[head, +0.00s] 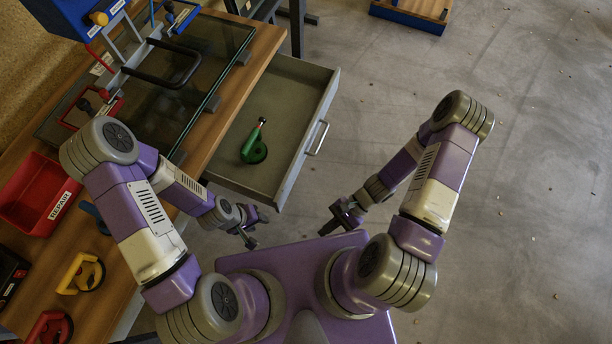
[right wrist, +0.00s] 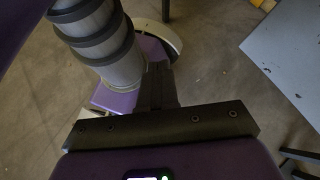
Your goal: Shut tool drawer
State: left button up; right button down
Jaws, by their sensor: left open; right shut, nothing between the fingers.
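The grey tool drawer (head: 282,92) is pulled out from under the wooden workbench, with a silver bar handle (head: 318,138) on its front. A green suction-cup tool (head: 255,148) lies inside it. My left gripper (head: 256,228) is open and empty, below the drawer's near corner and apart from it. My right gripper (head: 335,222) is shut and empty, in front of the drawer and below the handle, not touching it. In the right wrist view its closed fingers (right wrist: 157,85) show over the floor.
The workbench (head: 225,100) carries a glass frame (head: 165,95), a red bin (head: 38,195), a yellow suction tool (head: 82,272) and a red one (head: 50,328). A blue-edged wooden platform (head: 410,12) lies at the far back. The floor right of the drawer is clear.

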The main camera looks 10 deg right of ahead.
jog(key=w+d+m+t+y+b, duration=0.1)
jog(key=w+m+t+y+b, duration=0.1)
jog(key=w+m+t+y, duration=0.35)
jog(key=m+t+b, duration=0.3)
jog(key=m+t, duration=0.4)
jog(key=t, duration=0.2)
send_near(296, 170)
jog(key=shift+g+h, duration=0.25)
jog(key=shift+h, duration=0.1)
jog(key=b+x, duration=0.1)
jog(key=x, duration=0.2)
jog(key=r+x, duration=0.1)
jog(key=x, duration=0.2)
jog(key=shift+s+r+b, duration=0.1)
jog(key=shift+r+b, duration=0.05)
jog(key=shift+b, duration=0.25)
pick_arm(q)
notch_tip(296, 170, down, 8)
pick_arm(e)
jog(key=shift+w+a, duration=0.25)
jog(key=shift+a, duration=0.15)
